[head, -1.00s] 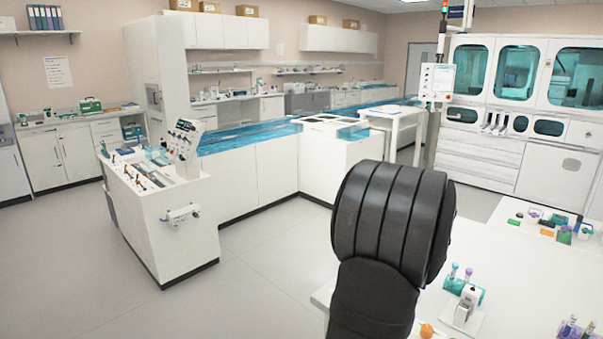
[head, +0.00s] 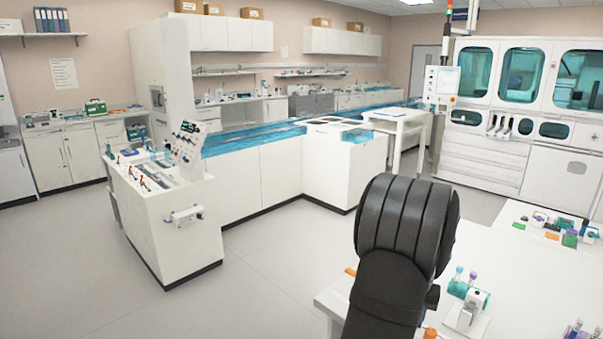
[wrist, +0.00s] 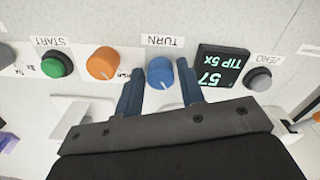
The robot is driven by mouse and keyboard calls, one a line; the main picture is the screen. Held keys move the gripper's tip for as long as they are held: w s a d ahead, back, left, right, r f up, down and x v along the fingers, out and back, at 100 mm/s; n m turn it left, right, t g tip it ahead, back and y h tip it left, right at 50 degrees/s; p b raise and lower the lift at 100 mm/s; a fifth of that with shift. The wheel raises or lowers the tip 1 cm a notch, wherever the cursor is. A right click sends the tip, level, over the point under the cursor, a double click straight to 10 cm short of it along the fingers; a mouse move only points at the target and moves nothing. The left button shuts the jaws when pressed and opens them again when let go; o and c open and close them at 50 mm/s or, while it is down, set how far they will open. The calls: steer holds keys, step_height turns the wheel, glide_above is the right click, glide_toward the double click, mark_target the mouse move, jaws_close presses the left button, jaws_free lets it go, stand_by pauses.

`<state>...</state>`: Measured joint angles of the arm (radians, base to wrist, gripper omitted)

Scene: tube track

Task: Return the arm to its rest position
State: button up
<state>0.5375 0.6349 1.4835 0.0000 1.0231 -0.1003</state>
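In the wrist view, my gripper (wrist: 159,88) has two blue fingers standing apart, one on each side of a blue knob (wrist: 160,73) under an upside-down TURN label. A narrow gap shows beside the knob, and nothing is seen held. How far the fingertips are from the panel is hard to tell. In the head view, my dark arm rises in the foreground, right of centre, and hides my gripper.
The wrist view shows a green START button (wrist: 56,65), an orange knob (wrist: 103,63), a display with green characters (wrist: 218,66) and a grey ZERO button (wrist: 258,79). In the head view, a white table (head: 545,290) holds a small white device (head: 467,310) and tubes.

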steer(key=shift+r, duration=0.1)
step_height(320, 180, up, 18)
step_height(320, 180, down, 18)
steer(key=shift+f, duration=0.1)
steer(key=shift+m, duration=0.3)
steer(key=m, duration=0.6)
step_height(320, 180, up, 12)
stand_by(0.6)
stand_by(1.1)
